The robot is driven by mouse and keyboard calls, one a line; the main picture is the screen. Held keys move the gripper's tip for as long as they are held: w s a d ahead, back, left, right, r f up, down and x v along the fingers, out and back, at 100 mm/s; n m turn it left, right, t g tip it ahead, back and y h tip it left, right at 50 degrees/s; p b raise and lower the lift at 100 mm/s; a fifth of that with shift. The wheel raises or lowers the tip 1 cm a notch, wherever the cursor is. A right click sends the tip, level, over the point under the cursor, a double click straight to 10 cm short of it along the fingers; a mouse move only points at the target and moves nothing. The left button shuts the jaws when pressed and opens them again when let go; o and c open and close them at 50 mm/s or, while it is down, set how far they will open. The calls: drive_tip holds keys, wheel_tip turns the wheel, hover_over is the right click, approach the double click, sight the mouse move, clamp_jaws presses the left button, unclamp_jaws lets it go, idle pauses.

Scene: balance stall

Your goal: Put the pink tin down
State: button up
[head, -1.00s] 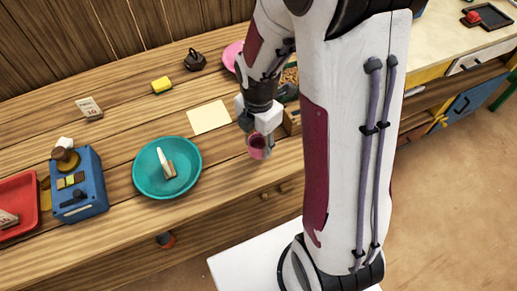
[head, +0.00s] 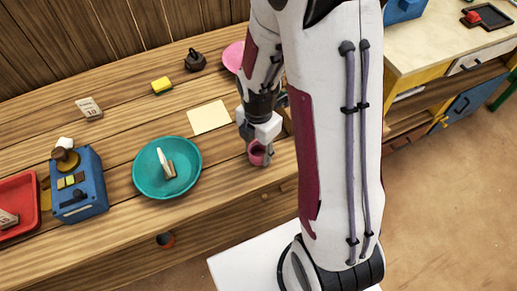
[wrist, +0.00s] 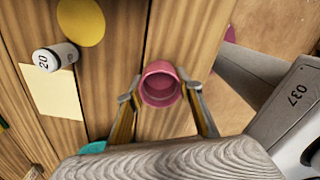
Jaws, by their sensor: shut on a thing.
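The pink tin (head: 257,153) is a small open cup, held near the front edge of the wooden counter in the head view. My gripper (head: 262,150) is shut on it. In the wrist view the tin (wrist: 160,84) sits between the two fingers of my gripper (wrist: 160,94), with its round open mouth toward the camera. Bare planks show around it. I cannot tell whether its base touches the counter.
A cream sheet (head: 208,117) and a teal bowl (head: 145,184) with a small object in it lie to the left. Planks between bowl and tin are clear.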

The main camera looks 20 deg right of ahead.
drive_tip(key=shift+f, duration=0.15)
drive_tip(key=o, duration=1.1)
drive_tip(key=shift+r, duration=1)
drive_tip(key=r, duration=0.3)
drive_tip(key=shift+a+r, duration=0.1)
drive_tip(key=shift+a, duration=0.15)
drive_tip(key=shift+s+r, duration=0.1)
drive_tip(key=shift+r, duration=1.2)
drive_tip(key=shift+r, duration=0.1)
